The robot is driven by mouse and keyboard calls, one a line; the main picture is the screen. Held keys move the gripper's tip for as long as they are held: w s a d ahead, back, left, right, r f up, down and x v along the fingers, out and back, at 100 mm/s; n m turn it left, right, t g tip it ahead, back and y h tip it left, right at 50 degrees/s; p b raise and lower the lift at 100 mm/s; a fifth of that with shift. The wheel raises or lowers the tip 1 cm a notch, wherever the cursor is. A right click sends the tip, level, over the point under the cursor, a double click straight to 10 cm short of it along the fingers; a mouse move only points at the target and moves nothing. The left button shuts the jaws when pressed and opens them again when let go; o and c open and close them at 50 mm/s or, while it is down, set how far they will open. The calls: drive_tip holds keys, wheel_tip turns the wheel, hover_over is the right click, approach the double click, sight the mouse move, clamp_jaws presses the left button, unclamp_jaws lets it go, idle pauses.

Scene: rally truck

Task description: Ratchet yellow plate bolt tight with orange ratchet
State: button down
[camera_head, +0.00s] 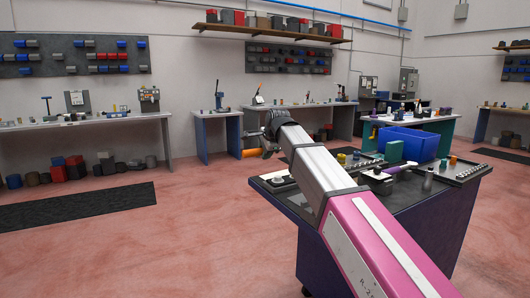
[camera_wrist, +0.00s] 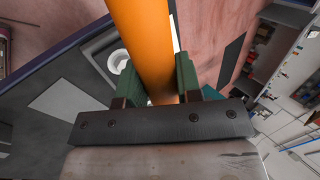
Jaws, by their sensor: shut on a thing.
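The orange ratchet (camera_wrist: 143,35) runs up the wrist view between the two green fingers of my gripper (camera_wrist: 158,78), which is shut on its handle. Its far end is outside that view. In the head view, the orange handle (camera_head: 250,153) sticks out left of my gripper (camera_head: 264,142), in the air beyond the table's left corner. A grey fixture with a white round part (camera_wrist: 119,61) lies below and left of the handle in the wrist view; the ratchet is not seen touching it. I cannot make out the yellow plate bolt.
The dark-topped table (camera_head: 420,197) stands at the right, partly behind my arm. It bears a blue bin (camera_head: 408,144), a green block (camera_head: 394,152), a purple-handled tool (camera_head: 400,167) and trays of small parts. Benches line the walls. The red floor at left is open.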

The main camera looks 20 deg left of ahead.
drive_tip(key=shift+f, duration=3.55)
drive_tip(key=c, duration=1.3)
unclamp_jaws()
drive_tip(key=shift+c, duration=0.2)
clamp_jaws()
drive_tip(key=shift+s+d+n+g+y, duration=0.3)
drive_tip(key=shift+s+d+n, duration=0.2)
drive_tip(key=shift+d+n, duration=0.15)
drive_tip(key=shift+s+d+n+g+y, duration=0.2)
drive_tip(key=shift+s+d+n+g, duration=0.1)
drive_tip(key=shift+s+d+n, duration=0.35)
drive_tip(key=shift+w, duration=0.15)
drive_tip(key=shift+w+a+m+t+h, duration=0.45)
drive_tip(key=shift+w+a+m, duration=0.35)
drive_tip(key=shift+a+m, duration=0.3)
